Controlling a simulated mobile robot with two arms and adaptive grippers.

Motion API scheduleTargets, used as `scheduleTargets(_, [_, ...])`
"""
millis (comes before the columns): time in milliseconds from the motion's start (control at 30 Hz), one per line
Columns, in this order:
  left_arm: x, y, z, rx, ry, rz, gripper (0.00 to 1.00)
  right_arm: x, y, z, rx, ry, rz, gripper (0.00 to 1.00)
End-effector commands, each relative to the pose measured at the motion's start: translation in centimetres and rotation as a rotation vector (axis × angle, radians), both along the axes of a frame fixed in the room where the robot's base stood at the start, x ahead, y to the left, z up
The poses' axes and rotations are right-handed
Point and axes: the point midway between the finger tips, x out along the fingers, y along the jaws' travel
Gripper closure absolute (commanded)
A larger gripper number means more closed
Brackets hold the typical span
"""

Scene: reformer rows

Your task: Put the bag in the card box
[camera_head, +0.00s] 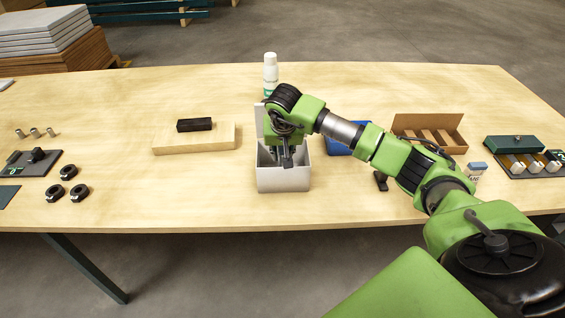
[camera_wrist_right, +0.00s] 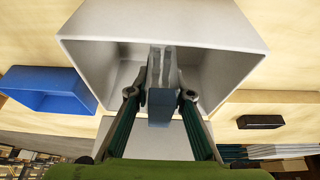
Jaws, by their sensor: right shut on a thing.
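The open pale grey-white box (camera_head: 284,181), which I take as the card box, stands near the table's middle front, its flap raised at the back. It fills much of the right wrist view (camera_wrist_right: 90,60). My right gripper (camera_head: 287,160) points down into its opening. Its fingers (camera_wrist_right: 160,95) are shut on a small item with a blue-grey end and a paler, clear-looking body, which I take as the bag (camera_wrist_right: 161,106). The bag's pale part reaches over the box's inside. I cannot tell whether it touches the floor. My left gripper is out of view.
A white bottle (camera_head: 270,72) stands behind the box. A blue bin (camera_head: 340,146) and a brown divided box (camera_head: 428,122) are to the right. A wooden block (camera_head: 195,141) with a black bar (camera_head: 194,125) lies left. The table between block and box is clear.

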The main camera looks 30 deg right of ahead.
Motion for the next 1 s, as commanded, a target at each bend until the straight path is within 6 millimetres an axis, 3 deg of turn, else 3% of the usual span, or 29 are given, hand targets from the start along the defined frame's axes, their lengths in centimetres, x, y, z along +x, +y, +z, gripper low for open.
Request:
scheduleTargets(300, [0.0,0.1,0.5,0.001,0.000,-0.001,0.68,-0.1,0.0,-4.0,0.000,0.003,0.001,1.00])
scheduleTargets(667, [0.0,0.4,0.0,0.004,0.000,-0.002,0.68,0.0,0.0,-4.5,-0.001,0.001,0.001,1.00])
scheduleTargets(700, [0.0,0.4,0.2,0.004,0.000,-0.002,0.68,-0.1,0.0,-4.4,-0.001,0.002,0.001,0.72])
scheduleTargets(733, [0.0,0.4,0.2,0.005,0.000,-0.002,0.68,-0.1,0.0,-4.4,-0.001,0.002,0.001,0.64])
scheduleTargets(1000, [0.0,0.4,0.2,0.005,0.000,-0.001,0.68,-0.1,0.0,-4.4,0.000,0.002,0.001,0.63])
